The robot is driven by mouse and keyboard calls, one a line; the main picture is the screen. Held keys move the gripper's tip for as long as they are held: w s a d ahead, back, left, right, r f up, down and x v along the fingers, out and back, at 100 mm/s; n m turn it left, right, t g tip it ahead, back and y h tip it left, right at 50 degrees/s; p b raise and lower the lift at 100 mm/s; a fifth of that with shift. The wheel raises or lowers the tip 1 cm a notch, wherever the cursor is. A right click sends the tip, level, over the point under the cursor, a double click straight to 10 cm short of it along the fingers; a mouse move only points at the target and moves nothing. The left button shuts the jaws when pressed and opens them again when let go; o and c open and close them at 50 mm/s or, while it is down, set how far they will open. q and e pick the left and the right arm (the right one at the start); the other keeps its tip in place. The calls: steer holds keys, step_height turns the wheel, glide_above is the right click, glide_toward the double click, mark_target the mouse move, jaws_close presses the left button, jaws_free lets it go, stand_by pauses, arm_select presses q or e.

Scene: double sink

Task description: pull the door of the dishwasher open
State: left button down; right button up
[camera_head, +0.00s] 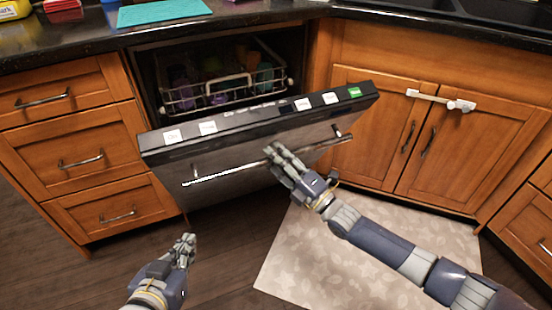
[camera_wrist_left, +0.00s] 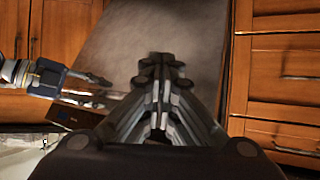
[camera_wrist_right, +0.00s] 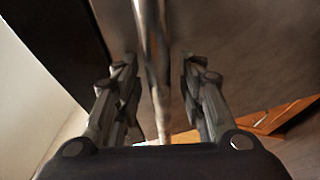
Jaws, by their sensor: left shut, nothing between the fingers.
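The dishwasher door (camera_head: 235,155) is tilted partly open, its top edge leaning out from the cabinet. Its long metal handle (camera_head: 222,175) runs across the front. My right gripper (camera_head: 274,150) is at the handle, right of its middle. In the right wrist view its fingers are spread apart, with the handle bar (camera_wrist_right: 152,40) passing between them; I cannot tell whether they touch it. My left gripper (camera_head: 188,241) is low at the left, apart from the door, shut and empty. Its closed fingers (camera_wrist_left: 161,62) also show in the left wrist view.
Inside the dishwasher a wire rack (camera_head: 215,92) holds dishes. Drawers (camera_head: 80,160) stand left. Cabinet doors (camera_head: 372,135) to the right carry a white latch strap (camera_head: 440,99). A pale mat (camera_head: 330,250) lies on the dark floor in front.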

steer(key=shift+c, duration=0.4)
jaws_close()
steer(key=shift+s+f, duration=0.1)
steer(key=shift+f, duration=0.05)
